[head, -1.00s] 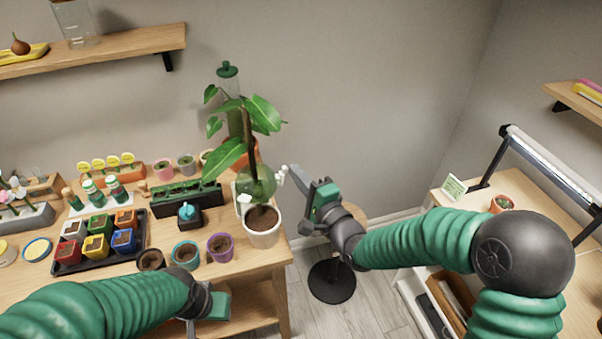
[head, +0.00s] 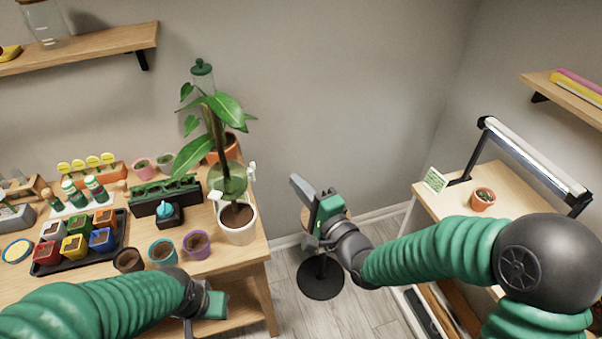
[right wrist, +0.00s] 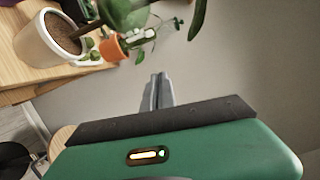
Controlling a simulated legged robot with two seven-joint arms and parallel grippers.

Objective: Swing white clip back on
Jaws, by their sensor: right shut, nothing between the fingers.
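A white clip (head: 252,168) sits at the right side of the leafy plant's stem (head: 216,140), above the white pot (head: 238,232). A second white piece (head: 215,195) shows at the left of the stem. In the right wrist view a white clip (right wrist: 141,35) shows beyond the fingers, near the leaves. My right gripper (head: 296,184) is shut and empty, to the right of the plant and apart from the clip. My left gripper (head: 205,318) is low at the front edge of the bench; its fingertips are partly hidden.
The wooden bench (head: 235,257) holds small pots, a black tray (head: 122,240) of colored pots and a dark green planter (head: 165,190). A round black base (head: 320,281) stands on the floor below my right gripper. Clear wall lies behind the gripper.

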